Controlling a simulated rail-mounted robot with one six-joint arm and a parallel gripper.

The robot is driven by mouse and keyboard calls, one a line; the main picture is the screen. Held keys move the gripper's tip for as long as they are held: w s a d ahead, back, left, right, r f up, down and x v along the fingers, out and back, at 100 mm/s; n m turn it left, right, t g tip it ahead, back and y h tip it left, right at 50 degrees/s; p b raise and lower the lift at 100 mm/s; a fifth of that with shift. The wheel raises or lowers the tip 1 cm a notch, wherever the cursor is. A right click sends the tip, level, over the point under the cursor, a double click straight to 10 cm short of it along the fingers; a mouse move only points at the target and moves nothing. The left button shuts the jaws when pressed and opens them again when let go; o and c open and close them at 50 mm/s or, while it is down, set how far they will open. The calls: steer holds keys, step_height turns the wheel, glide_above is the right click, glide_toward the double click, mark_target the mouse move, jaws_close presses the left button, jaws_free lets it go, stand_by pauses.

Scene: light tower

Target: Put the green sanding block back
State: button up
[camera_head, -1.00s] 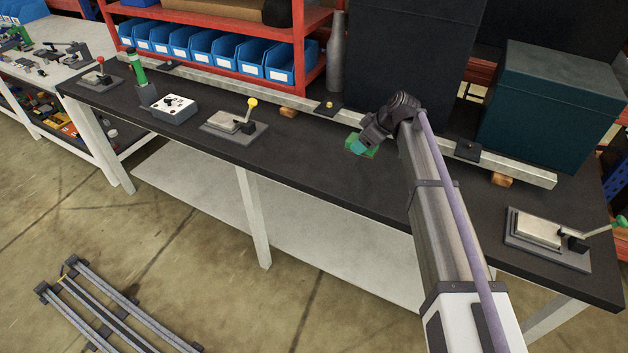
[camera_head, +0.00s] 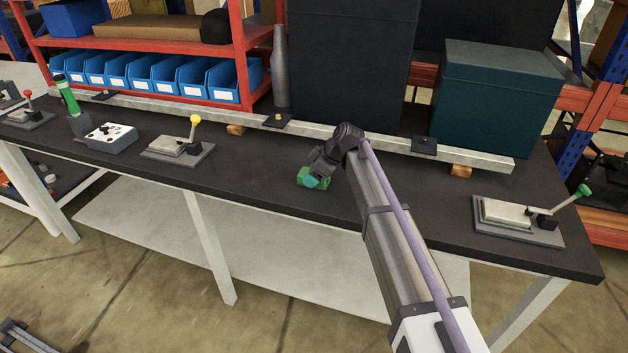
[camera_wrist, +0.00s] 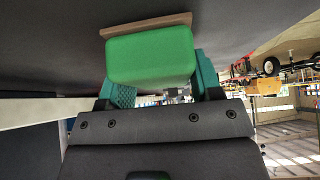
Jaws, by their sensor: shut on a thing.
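The green sanding block (camera_wrist: 150,57) fills the upper middle of the wrist view, with a brown layer (camera_wrist: 146,24) along its far side. My gripper (camera_wrist: 165,85) is shut on it, with a teal finger on each side of the block. In the head view the green block (camera_head: 304,181) shows small and partly hidden by my gripper (camera_head: 314,179), over the middle of the dark bench top (camera_head: 250,187). I cannot tell whether the block touches the bench.
A clamp fixture with a yellow knob (camera_head: 180,147) and a white control box (camera_head: 111,138) stand to the left. A fixture with a green knob (camera_head: 515,220) is at the right. A metal rail (camera_head: 350,136) runs along the back. The bench around the gripper is clear.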

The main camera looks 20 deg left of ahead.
steer(key=shift+f, duration=0.2)
steer(key=o, duration=1)
steer(key=shift+r, duration=0.1)
steer(key=shift+c, duration=0.2)
steer(key=shift+r, duration=0.25)
steer(key=p+v, duration=1)
steer(key=v, duration=0.1)
steer(key=shift+d+r, duration=0.3)
